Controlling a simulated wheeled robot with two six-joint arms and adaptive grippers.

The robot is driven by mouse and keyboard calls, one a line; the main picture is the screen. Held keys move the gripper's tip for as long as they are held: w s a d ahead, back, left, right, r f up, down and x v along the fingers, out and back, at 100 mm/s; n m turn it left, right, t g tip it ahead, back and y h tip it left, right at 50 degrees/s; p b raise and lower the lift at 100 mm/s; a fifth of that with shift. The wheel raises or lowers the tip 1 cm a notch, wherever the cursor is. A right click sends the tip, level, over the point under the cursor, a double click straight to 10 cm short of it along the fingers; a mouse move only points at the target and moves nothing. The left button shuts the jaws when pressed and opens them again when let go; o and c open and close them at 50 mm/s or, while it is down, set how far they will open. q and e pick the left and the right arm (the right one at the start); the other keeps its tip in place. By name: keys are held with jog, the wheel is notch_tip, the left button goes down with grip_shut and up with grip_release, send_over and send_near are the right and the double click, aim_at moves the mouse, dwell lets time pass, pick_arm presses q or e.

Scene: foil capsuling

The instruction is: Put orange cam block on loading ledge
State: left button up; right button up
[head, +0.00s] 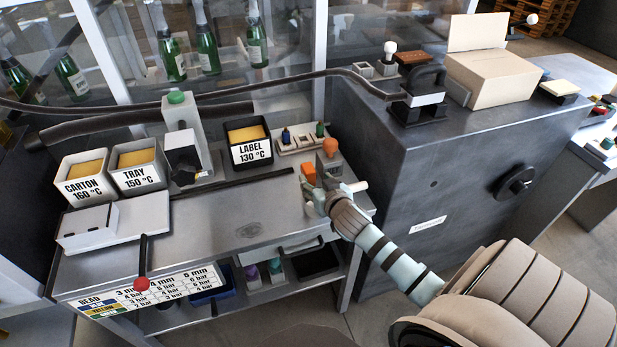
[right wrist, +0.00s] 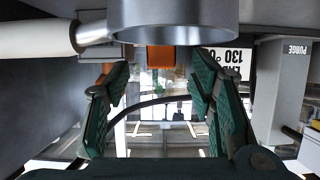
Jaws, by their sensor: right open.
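In the head view, an orange block (head: 308,173) sits at the right end of the steel bench, just beside my right gripper (head: 318,192). A rounded orange piece (head: 329,145) stands a little farther back. In the right wrist view, my right gripper (right wrist: 160,88) has its two green fingers wide apart. A squarish orange face (right wrist: 160,57) shows in the gap beyond the fingertips, partly cut off by a round metal part. I see nothing held between the fingers. I cannot tell which surface is the loading ledge. My left gripper is not in view.
CARTON (head: 84,189) and TRAY (head: 137,179) pots are at left. A dark grey cabinet (head: 440,170) rises close on the right. The bench middle (head: 240,215) is clear.

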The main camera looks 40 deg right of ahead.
aim_at(311, 175)
jog(key=x, duration=0.5)
jog(key=shift+a+b, duration=0.15)
jog(key=shift+b, duration=0.2)
jog(key=shift+w, duration=0.2)
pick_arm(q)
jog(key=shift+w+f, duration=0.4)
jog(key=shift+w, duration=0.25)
pick_arm(e)
grip_shut()
